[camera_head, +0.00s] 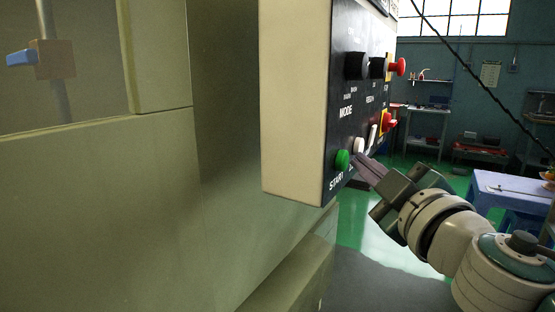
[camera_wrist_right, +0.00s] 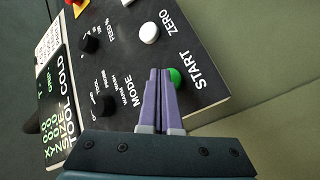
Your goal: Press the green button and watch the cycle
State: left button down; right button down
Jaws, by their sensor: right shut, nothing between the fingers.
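The green START button (camera_head: 342,160) sits at the lower left corner of the black control panel (camera_head: 352,105). In the right wrist view the green button (camera_wrist_right: 175,77) shows just right of my fingertips, partly hidden behind them. My right gripper (camera_head: 362,160) is shut and empty, its fingertips close in front of the panel near the white ZERO button (camera_head: 359,146). It also shows in the right wrist view (camera_wrist_right: 160,75), with its two purple fingers together. I cannot tell whether the tips touch the panel. My left gripper is not in view.
The panel also carries black knobs (camera_head: 356,66), a red knob (camera_head: 398,66) and a red switch on yellow (camera_head: 388,122). A large beige machine body (camera_head: 90,190) fills the left. A blue table (camera_head: 500,188) and shelves stand at the right. Green floor is open behind my right arm.

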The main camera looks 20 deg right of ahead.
jog(key=shift+w+a, duration=0.5)
jog(key=shift+a, duration=0.05)
dwell(1.4)
jog(key=shift+s+d, duration=0.1)
jog(key=shift+s, duration=0.05)
jog(key=shift+s+d, duration=0.55)
jog(key=shift+s, duration=0.05)
